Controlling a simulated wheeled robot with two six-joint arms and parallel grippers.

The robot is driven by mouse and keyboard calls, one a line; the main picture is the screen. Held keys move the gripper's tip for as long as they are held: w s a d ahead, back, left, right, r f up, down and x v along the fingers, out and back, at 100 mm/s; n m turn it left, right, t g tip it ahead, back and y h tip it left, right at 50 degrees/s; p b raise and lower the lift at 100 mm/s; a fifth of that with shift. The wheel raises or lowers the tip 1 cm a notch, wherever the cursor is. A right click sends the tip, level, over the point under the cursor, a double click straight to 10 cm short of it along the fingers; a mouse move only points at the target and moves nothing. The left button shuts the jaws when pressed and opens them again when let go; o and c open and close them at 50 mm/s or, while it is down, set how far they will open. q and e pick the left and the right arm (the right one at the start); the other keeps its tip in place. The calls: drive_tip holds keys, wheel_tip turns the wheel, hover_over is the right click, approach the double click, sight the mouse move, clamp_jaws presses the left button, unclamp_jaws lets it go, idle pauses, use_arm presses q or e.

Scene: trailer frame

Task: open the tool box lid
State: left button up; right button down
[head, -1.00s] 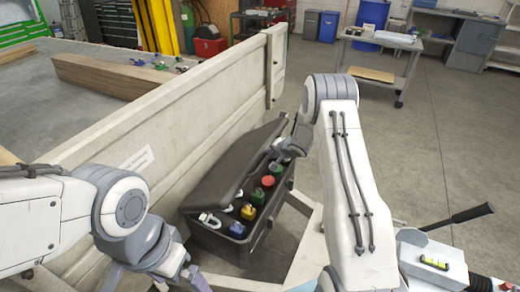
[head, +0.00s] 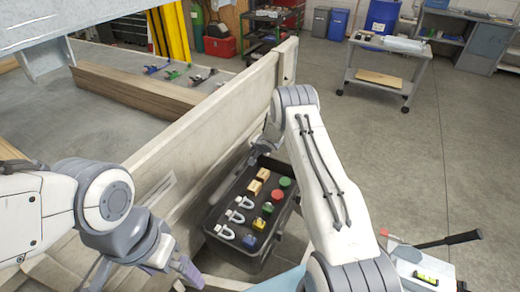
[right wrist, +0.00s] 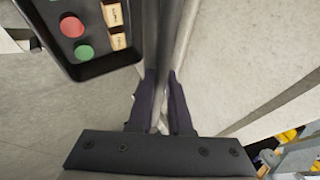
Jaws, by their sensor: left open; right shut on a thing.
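The black tool box (head: 236,256) stands on the floor beside the trailer's side board. Its top is uncovered, and shackles, wooden blocks and coloured round pieces show inside. The lid (right wrist: 162,35) is swung up towards the board and looks nearly edge-on in the right wrist view. My right gripper (right wrist: 161,85) is shut on the lid's edge.
The trailer's side board (head: 215,125) runs close along the box's left side. Open floor (head: 410,160) lies right of my right arm.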

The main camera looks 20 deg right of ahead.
drive_tip(key=shift+w+a+r+p, duration=0.3)
drive_tip(key=shift+w+a+r, duration=0.1)
drive_tip(key=shift+w, duration=0.1)
use_arm(q)
drive_tip(key=shift+w+d+r, duration=0.1)
drive_tip(key=shift+w+r, duration=0.25)
drive_tip(key=shift+r, duration=0.3)
use_arm(e)
drive_tip(key=shift+w+a, duration=0.1)
drive_tip(key=shift+w, duration=0.1)
drive_tip(key=c, duration=0.8)
unclamp_jaws()
drive_tip(key=shift+c, duration=0.2)
drive_tip(key=shift+s+r, duration=0.35)
drive_tip(key=shift+r, duration=0.05)
use_arm(q)
wheel_tip(320, 180, down, 2)
drive_tip(key=shift+f+b, duration=0.25)
drive_tip(key=shift+b, duration=0.9)
use_arm(e)
drive_tip(key=v, duration=0.9)
